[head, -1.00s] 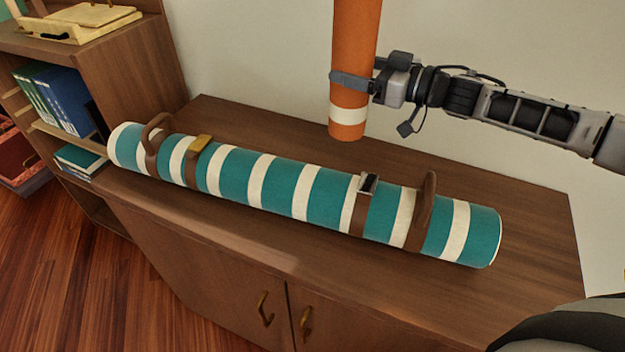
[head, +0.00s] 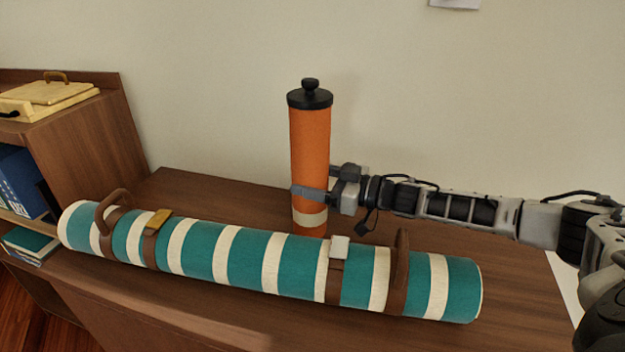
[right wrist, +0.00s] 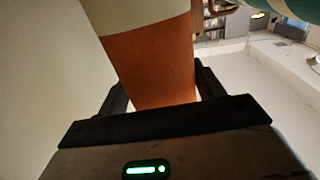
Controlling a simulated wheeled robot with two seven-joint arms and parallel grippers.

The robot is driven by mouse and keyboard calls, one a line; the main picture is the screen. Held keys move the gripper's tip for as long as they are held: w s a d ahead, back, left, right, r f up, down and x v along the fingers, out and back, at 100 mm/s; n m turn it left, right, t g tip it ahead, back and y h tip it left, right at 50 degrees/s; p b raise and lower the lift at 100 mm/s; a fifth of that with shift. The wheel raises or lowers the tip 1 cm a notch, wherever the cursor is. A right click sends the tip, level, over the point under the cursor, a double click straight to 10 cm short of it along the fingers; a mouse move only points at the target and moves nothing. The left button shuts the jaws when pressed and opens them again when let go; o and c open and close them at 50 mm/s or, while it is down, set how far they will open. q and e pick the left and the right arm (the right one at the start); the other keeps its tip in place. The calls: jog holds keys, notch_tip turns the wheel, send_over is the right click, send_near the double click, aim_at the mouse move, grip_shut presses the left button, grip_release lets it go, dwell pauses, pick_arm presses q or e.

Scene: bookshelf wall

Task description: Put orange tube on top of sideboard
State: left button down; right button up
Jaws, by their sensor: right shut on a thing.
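The orange tube (head: 310,160) stands upright with a black knobbed lid and a cream band near its foot. It is over the rear part of the wooden sideboard (head: 190,190), behind the striped tube. Its foot meets the striped tube's upper edge in the head view, so I cannot tell whether it touches the sideboard top. My right gripper (head: 312,192) is shut around its lower half, just above the cream band. In the right wrist view the orange tube (right wrist: 150,65) passes between the fingers (right wrist: 160,95). My left gripper is not in view.
A teal and white striped tube (head: 245,260) with brown straps and handles lies along the front of the sideboard top. A wooden bookshelf (head: 95,140) with books and a cream case (head: 45,97) stands at the left. The wall is close behind. Some top surface is bare behind the striped tube.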

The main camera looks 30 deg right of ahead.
jog(key=shift+r, duration=0.1)
jog(key=o, duration=1.1)
jog(key=v, duration=1.2)
jog(key=shift+b, duration=0.3)
jog(key=shift+w, duration=0.1)
